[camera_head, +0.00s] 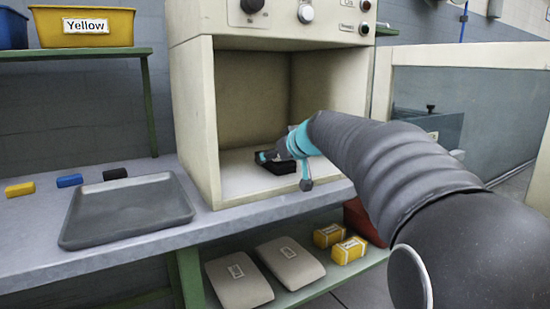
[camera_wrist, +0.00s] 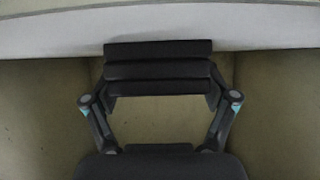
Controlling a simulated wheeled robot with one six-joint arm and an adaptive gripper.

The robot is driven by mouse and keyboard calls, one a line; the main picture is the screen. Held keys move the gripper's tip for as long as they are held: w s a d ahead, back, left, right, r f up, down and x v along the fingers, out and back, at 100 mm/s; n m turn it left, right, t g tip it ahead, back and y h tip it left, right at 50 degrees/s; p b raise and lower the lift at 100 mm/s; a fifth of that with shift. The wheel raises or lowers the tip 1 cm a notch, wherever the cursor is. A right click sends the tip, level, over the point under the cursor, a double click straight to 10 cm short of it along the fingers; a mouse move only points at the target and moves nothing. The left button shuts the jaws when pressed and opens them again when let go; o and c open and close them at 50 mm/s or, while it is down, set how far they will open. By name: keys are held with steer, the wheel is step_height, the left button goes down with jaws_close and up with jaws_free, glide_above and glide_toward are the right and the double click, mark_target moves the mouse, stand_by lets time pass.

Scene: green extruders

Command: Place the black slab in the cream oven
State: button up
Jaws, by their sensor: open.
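The cream oven (camera_head: 193,110) stands open-fronted on the grey bench. My gripper (camera_head: 275,160) reaches into its lower chamber, close to the oven floor. A dark block, which looks like the black slab (camera_wrist: 158,50), lies at my fingertips. In the head view it is low in the chamber, partly covered by my gripper, and hard to tell from my dark fingers. In the wrist view my fingers (camera_wrist: 160,98) are spread to the left and right of the dark bars. Whether they touch the block I cannot tell. Another small black block (camera_head: 115,174) lies on the bench to the left.
A grey tray (camera_head: 125,212) lies on the bench left of the oven. Behind it are a blue block (camera_head: 69,181) and a yellow block (camera_head: 20,189). The oven's side walls stand close around my gripper. Pale bags (camera_head: 290,262) and yellow boxes (camera_head: 348,250) lie on the lower shelf.

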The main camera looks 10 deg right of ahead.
steer(key=v, duration=1.1)
steer(key=shift+s+b, duration=0.15)
steer(key=shift+b, duration=0.15)
steer(key=s+a+f+m+g+h, duration=0.1)
steer(key=s+f+g+h, duration=0.1)
steer(key=s+f, duration=1.1)
steer(key=s+a+f+m+g+h, duration=0.1)
steer(key=s+f+g, duration=0.3)
steer(key=s+f, duration=0.9)
steer(key=s+a+m, duration=0.1)
steer(key=s, duration=0.3)
steer(key=shift+s+f+m+h, duration=0.25)
steer(key=shift+f+m+h, duration=0.05)
steer(key=shift+f+h, duration=0.1)
steer(key=shift+a+r, duration=0.1)
steer(key=shift+r, duration=0.05)
